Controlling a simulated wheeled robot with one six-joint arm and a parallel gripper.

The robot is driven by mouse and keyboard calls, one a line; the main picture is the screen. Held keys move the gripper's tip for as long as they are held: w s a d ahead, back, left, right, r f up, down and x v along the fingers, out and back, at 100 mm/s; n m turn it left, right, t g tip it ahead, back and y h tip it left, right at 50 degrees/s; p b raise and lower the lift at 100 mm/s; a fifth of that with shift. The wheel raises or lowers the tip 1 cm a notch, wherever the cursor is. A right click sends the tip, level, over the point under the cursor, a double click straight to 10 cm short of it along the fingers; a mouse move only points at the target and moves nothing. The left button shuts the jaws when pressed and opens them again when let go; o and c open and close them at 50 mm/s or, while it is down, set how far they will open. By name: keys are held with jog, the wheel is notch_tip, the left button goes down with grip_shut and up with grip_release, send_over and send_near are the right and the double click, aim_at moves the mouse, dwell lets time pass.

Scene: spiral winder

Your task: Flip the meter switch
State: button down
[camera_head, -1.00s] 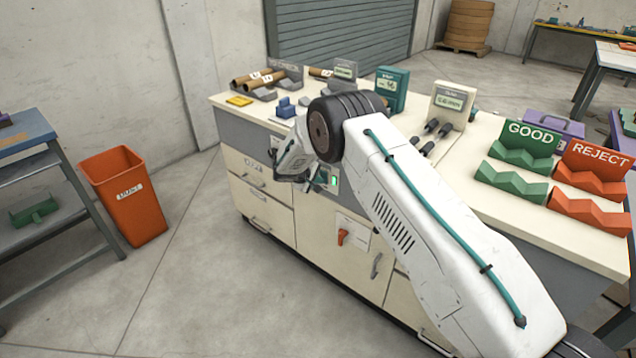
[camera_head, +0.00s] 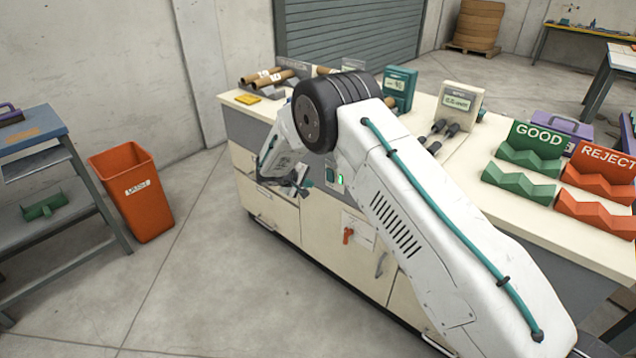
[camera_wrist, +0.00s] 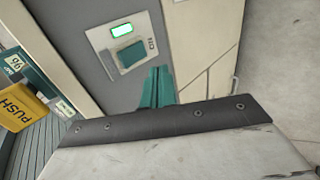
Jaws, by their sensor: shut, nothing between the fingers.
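A small pale switch panel is set in the grey upper front of the cabinet. In the wrist view it carries a lit green window (camera_wrist: 122,30) and a teal rocker switch (camera_wrist: 131,54) with a dark label beside it. In the head view the panel's green light (camera_head: 340,179) shows just right of my gripper (camera_head: 303,190). In the wrist view my gripper's teal fingers (camera_wrist: 158,88) are shut and empty, just below the panel. They appear apart from the switch, but the exact gap is hard to judge. My arm hides part of the counter.
A teal meter box (camera_head: 399,90) and a cream display box (camera_head: 458,105) stand on the counter (camera_head: 478,150). A red knob (camera_head: 348,235) sits lower on the cabinet front. An orange bin (camera_head: 135,190) stands left, with open floor between.

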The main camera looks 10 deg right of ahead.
jog(key=v, duration=0.4)
jog(key=shift+s+a+f, duration=0.2)
jog(key=shift+a+f, duration=0.1)
jog(key=s+d+f+g, duration=0.1)
jog(key=s+d+g, duration=0.2)
jog(key=s, duration=0.4)
jog(key=s+d+r+m+g+y, duration=0.15)
jog(key=s+d+r, duration=0.25)
jog(key=s+r, duration=0.7)
jog(key=s+d+r+m+g+y, duration=0.1)
jog(key=s+d+r+m+g, duration=0.3)
jog(key=s+r, duration=0.65)
jog(key=s+d+r+t+y, duration=0.1)
jog(key=s+r, duration=0.3)
jog(key=s, duration=0.5)
jog(key=s+d+r+m+t+y, duration=0.1)
jog(key=s+r, duration=0.3)
jog(key=s, duration=0.5)
jog(key=s+d+r+m+t+y, duration=0.1)
jog(key=s+d+r+t+y, duration=0.1)
jog(key=s, duration=0.7)
notch_tip(320, 180, up, 2)
jog(key=shift+d+r+y, duration=0.1)
jog(key=shift+d+y, duration=0.3)
jog(key=shift+y, duration=0.25)
